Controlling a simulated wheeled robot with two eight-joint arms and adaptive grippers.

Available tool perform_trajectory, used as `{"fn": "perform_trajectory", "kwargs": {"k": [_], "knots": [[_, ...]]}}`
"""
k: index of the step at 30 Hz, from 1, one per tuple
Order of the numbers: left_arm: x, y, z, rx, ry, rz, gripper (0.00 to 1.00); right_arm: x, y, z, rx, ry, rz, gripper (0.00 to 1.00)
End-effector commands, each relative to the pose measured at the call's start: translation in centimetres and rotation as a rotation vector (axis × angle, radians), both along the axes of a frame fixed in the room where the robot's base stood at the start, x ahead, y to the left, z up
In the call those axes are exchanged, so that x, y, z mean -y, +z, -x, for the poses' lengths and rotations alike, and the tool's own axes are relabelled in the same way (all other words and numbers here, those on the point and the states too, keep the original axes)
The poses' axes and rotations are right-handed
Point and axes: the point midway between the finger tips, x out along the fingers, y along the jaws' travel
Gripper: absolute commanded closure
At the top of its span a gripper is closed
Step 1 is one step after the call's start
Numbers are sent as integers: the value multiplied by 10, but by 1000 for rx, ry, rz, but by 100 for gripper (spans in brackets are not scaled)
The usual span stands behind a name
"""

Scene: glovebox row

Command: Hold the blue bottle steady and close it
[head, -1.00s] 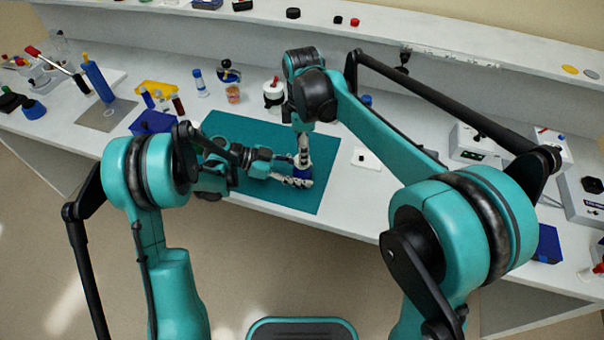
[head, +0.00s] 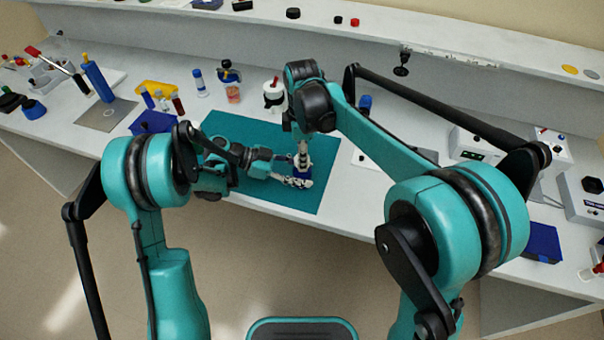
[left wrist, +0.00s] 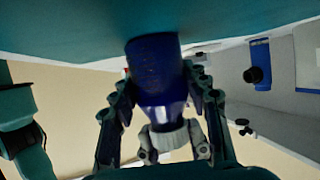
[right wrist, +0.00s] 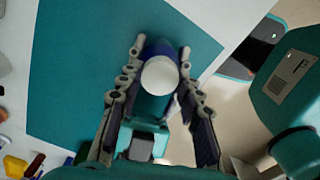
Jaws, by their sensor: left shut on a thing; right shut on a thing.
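The blue bottle (left wrist: 156,62) stands upright on the teal mat (head: 290,197); the left wrist view shows it upside down. My left gripper (head: 297,181) is shut around the bottle's body from the side, low over the mat. A white cap (right wrist: 160,75) sits at the top of the bottle's neck, and it also shows in the left wrist view (left wrist: 168,139). My right gripper (head: 303,160) comes from above and is shut on the cap. The threads are hidden, so I cannot tell how tight the cap is. In the head view the fingers hide most of the bottle.
A blue box (head: 153,122), a blue-capped vial (head: 199,83) and a white pot with a dark band (head: 273,95) stand left of and behind the mat. White instrument boxes (head: 478,143) stand at the right. The mat around the grippers is clear.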

Motion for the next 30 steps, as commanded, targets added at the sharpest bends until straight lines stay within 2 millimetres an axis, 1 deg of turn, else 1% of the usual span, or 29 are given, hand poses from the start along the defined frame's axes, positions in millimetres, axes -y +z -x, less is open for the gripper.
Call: {"fn": "perform_trajectory", "kwargs": {"k": [2,5,15,18,21,22,26,27,29,30], "knots": [[0,-1,0,0,0,-1,100,0,0,0,1,-94,0,99],[0,-1,0,0,0,-1,100,0,0,0,1,-306,0,99],[0,-1,0,0,0,-1,100,0,-1,0,1,-1166,0,99],[0,-1,0,0,0,-1,100,0,-1,0,1,-1404,0,99],[0,-1,0,0,0,-1,100,0,-1,0,1,-1595,0,99],[0,-1,0,0,0,-1,100,0,-1,0,1,-1638,0,99],[0,0,0,0,0,-1,100,0,-1,0,1,-1638,0,99],[0,0,0,0,0,-1,100,0,-1,0,1,-1638,0,62],[0,0,0,0,0,-1,100,0,-1,0,1,-1637,0,46],[0,0,0,0,0,-1,100,0,-1,0,0,-1637,0,40]]}}
